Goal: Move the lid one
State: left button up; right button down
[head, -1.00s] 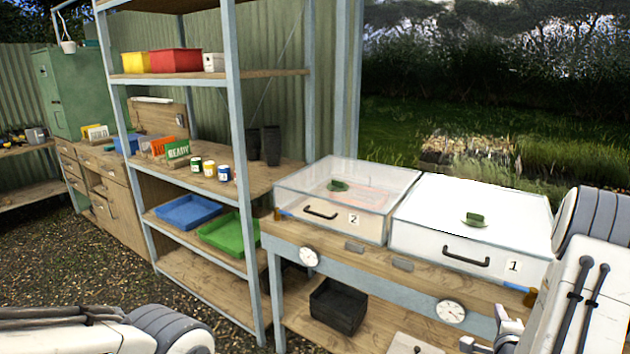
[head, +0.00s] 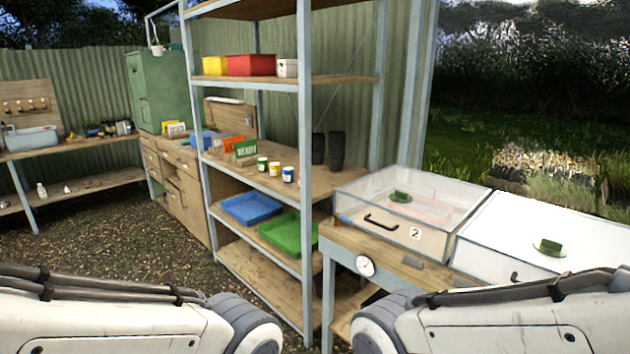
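A clear-lidded box labelled 2 (head: 455,190) sits on the wooden bench at the right, with a dark handle (head: 381,222) on its front and a green knob (head: 401,196) on top. Its lid appears closed. To its right a box with a whitish lid (head: 595,222) runs out of the picture; it has a green knob (head: 549,247) on top. My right arm covers its lower front, and no number shows on it now. Both my arms show along the bottom edge, but neither gripper is in view.
A metal-framed shelf rack stands left of the bench, with a blue tray (head: 250,208), a green tray (head: 288,234), small pots and signs. A green cabinet (head: 160,88) and a side bench stand farther left. Gravel floor (head: 100,225) at the left is open.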

aim_at(487, 215)
jog(key=z, duration=0.7)
jog(key=k, duration=0.65)
jog(key=u, duration=0.75)
jog(key=i, duration=0.75)
jog(key=z, duration=0.8)
jog(key=i, duration=0.65)
jog(key=z, duration=0.75)
